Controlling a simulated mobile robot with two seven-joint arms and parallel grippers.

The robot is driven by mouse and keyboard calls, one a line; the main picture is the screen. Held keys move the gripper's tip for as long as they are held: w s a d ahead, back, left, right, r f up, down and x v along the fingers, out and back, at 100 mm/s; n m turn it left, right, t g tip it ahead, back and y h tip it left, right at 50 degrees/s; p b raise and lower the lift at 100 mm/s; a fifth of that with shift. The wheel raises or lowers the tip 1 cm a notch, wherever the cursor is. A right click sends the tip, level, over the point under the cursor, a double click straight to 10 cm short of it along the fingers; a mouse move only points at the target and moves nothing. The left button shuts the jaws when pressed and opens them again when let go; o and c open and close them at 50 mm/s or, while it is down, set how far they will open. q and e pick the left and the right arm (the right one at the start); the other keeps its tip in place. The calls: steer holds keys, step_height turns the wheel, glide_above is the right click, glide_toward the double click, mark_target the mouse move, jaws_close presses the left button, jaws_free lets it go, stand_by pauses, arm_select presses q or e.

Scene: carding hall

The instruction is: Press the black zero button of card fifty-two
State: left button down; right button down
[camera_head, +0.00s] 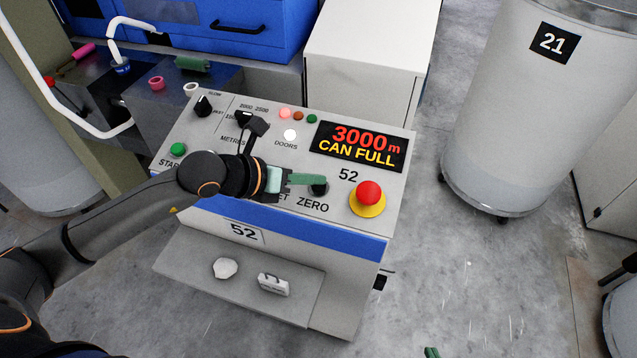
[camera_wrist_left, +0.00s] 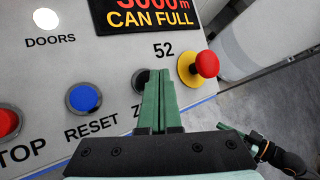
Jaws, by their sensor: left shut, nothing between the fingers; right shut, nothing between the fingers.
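The control panel of card fifty-two (camera_head: 270,215) faces me, with "52" printed on it. The black zero button (camera_head: 320,188) sits above the word ZERO, left of the red stop knob. My left gripper (camera_head: 318,179) is shut and empty, its green fingertips just over the button. In the left wrist view the closed fingers (camera_wrist_left: 158,78) partly cover the black button (camera_wrist_left: 140,79); I cannot tell whether they touch it. My right gripper (camera_head: 432,352) shows only as a green tip at the bottom edge; it is also at lower right in the left wrist view (camera_wrist_left: 230,132).
A red mushroom knob (camera_head: 368,193) on a yellow ring is close right of the button. A blue reset button (camera_wrist_left: 84,97) lies to its left. The display (camera_head: 360,147) reads 3000 m, CAN FULL. A shelf below holds two small objects. Can 21 (camera_head: 520,120) stands right.

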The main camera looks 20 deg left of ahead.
arm_select(q)
steer(key=shift+f, duration=0.15)
steer(key=shift+w+f+b, duration=0.1)
steer(key=shift+f+b, duration=0.15)
steer(key=shift+b, duration=0.25)
steer(key=shift+w+f+b, duration=0.1)
steer(key=shift+f+b, duration=0.35)
steer(key=shift+f, duration=0.05)
stand_by(0.7)
steer(key=shift+r, duration=0.1)
steer(key=shift+s+r+p, duration=0.25)
steer(key=shift+r+p, duration=0.4)
steer(key=shift+r, duration=0.15)
steer(key=r+p, duration=0.1)
steer(key=r, duration=0.1)
steer(key=s+r+p, duration=0.1)
steer(key=r+p, duration=0.1)
steer(key=shift+s+r+p, duration=0.1)
steer(key=shift+r+p, duration=0.2)
steer(key=shift+r, duration=0.1)
stand_by(0.8)
